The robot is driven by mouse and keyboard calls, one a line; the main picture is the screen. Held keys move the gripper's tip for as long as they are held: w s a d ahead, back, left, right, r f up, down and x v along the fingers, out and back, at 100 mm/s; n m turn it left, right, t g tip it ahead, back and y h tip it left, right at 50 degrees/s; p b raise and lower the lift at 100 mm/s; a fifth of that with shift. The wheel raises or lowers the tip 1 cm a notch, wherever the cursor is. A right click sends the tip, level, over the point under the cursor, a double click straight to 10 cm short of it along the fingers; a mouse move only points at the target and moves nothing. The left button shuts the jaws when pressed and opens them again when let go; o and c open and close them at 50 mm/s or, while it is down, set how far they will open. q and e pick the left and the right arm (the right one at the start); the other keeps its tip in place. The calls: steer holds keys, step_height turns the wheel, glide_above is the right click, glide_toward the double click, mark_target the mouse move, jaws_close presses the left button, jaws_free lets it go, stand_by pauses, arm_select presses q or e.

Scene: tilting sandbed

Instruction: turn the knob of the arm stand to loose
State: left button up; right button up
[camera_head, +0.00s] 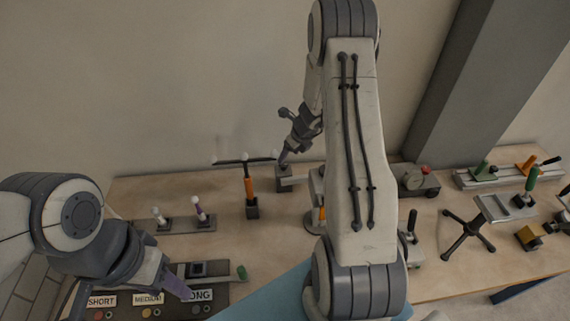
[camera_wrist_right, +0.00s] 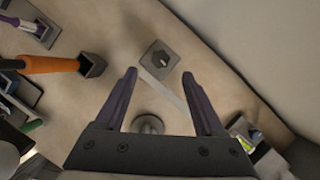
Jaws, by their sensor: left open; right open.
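No part is labelled as the arm stand, and I cannot tell for sure which it is. A grey square block with a dark hexagonal knob (camera_wrist_right: 160,58) lies just beyond my right gripper's fingertips in the right wrist view. A pale flat bar (camera_wrist_right: 165,88) and a round metal piece (camera_wrist_right: 148,124) show between the fingers. My right gripper (camera_wrist_right: 160,75) is open and empty; in the head view it (camera_head: 284,158) hangs over a grey block (camera_head: 285,182) at the bench's back. My left gripper (camera_head: 175,284) is open at the front left. My right arm hides the middle of the bench.
An orange post with a dark crossbar (camera_head: 249,187) stands left of the right gripper. A panel with SHORT, MEDIUM and LONG labels (camera_head: 148,299) is at the front left. A black-legged stand (camera_head: 467,232) and a green-handled rail (camera_head: 500,176) are at right. The wall is close behind.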

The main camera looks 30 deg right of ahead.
mark_target(284, 164)
steer(key=x, duration=0.6)
steer(key=shift+w+f, duration=0.1)
steer(key=shift+f, duration=0.1)
steer(key=shift+c, duration=0.3)
jaws_close()
